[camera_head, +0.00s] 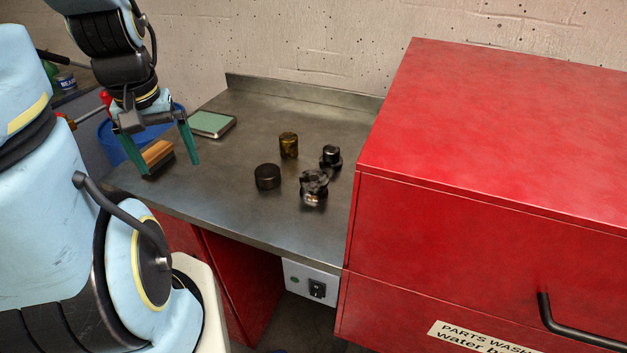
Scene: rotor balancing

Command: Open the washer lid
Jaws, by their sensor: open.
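The red parts washer (480,220) fills the right side of the head view. Its flat top, which looks like the lid (510,140), lies level, with a thin seam below its edge, and appears shut. A black bar handle (570,325) is on the front at the lower right, partly cut off by the frame. My gripper (165,168) hangs over the left end of the steel bench, far to the left of the washer. Its two green fingers are spread apart. A wooden-backed brush (157,156) shows between the fingers; I cannot tell whether they touch it.
The steel bench (235,215) holds a dark cylinder (267,177), a brassy cylinder (289,145), two dark metal parts (314,185) and a green-topped flat box (211,124). A blue bin (118,140) stands behind my gripper. A switch box (312,283) hangs under the bench edge.

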